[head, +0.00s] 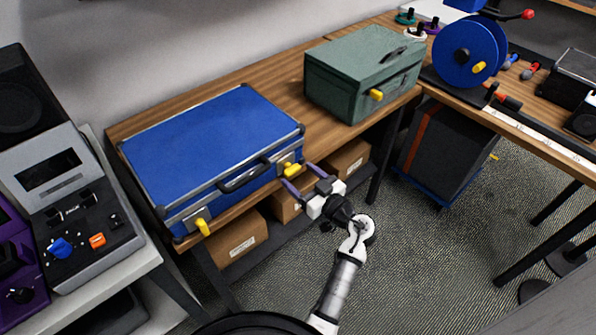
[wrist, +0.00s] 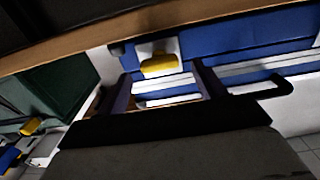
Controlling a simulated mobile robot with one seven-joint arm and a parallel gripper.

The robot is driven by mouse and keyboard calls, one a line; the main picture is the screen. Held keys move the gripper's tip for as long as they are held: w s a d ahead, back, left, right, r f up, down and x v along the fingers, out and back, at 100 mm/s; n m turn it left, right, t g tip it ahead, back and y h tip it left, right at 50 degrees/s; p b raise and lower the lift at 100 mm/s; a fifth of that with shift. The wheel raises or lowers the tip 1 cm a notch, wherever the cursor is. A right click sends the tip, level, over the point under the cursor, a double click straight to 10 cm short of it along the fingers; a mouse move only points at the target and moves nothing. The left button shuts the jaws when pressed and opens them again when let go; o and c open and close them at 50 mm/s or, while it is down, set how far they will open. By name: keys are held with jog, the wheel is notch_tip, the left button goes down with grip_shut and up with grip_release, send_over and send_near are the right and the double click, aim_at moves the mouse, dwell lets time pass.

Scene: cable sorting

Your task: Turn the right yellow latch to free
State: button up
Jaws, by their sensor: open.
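A blue case (head: 205,140) with grey metal edges lies closed on the wooden table. Its right yellow latch (head: 292,170) sits on a metal plate on the front face, right of the dark handle (head: 244,178). Its left yellow latch (head: 202,227) is near the front left corner. My gripper (head: 299,175) is open and empty in front of the right latch, fingers pointing at the case. In the wrist view, the right latch (wrist: 158,65) lies lengthwise across the picture between the fingertips (wrist: 161,75). I cannot tell whether a finger touches it.
A green box (head: 362,75) with a yellow latch (head: 376,95) stands right of the case. Cardboard boxes (head: 233,243) sit on the shelf below the table edge. A blue reel (head: 465,52) stands on the right table. The floor (head: 430,255) right of my arm is clear.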

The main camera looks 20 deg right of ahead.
jog(key=shift+x, duration=0.9)
jog(key=shift+c, duration=0.3)
jog(key=c, duration=0.9)
jog(key=shift+c, duration=0.2)
